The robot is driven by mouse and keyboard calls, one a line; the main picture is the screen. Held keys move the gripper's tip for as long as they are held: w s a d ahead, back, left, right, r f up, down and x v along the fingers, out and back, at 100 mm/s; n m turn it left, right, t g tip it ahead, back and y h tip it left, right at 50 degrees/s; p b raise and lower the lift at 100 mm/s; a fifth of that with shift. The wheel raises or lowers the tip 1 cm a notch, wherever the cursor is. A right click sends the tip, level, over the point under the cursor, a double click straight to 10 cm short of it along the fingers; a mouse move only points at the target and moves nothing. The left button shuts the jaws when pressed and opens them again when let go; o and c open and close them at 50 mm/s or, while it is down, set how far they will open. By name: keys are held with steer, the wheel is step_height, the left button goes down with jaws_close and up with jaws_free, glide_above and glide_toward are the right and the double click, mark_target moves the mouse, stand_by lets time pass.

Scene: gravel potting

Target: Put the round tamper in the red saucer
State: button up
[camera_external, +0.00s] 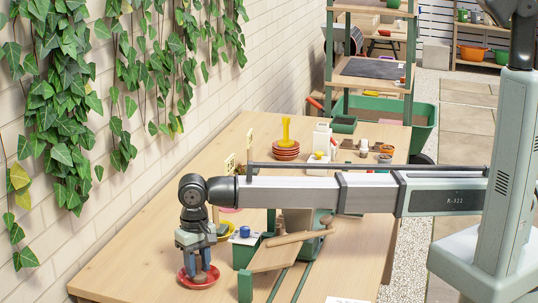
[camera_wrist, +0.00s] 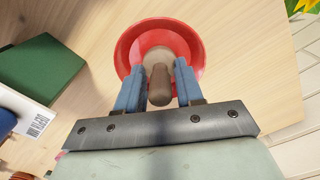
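The round tamper has a brown rounded handle (camera_wrist: 159,90) and a paler round foot. It stands between the two blue fingers of my gripper (camera_wrist: 160,72), over the middle of the red saucer (camera_wrist: 194,35). In the external view my gripper (camera_external: 202,275) points straight down at the red saucer (camera_external: 187,283), near the table's front left edge. The fingers lie close on both sides of the tamper. Whether they press on it cannot be told. Whether its foot touches the saucer floor is hidden.
A green and wood bench fixture (camera_external: 271,257) stands to the right. Stacked red saucers (camera_external: 286,152) are farther back. Bare wood (camera_external: 135,262) lies left of the saucer.

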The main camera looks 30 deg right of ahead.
mark_target(197, 255)
steer(key=shift+o, duration=0.8)
steer(key=shift+r, duration=0.1)
step_height(197, 255, up, 12)
steer(key=shift+r, duration=0.1)
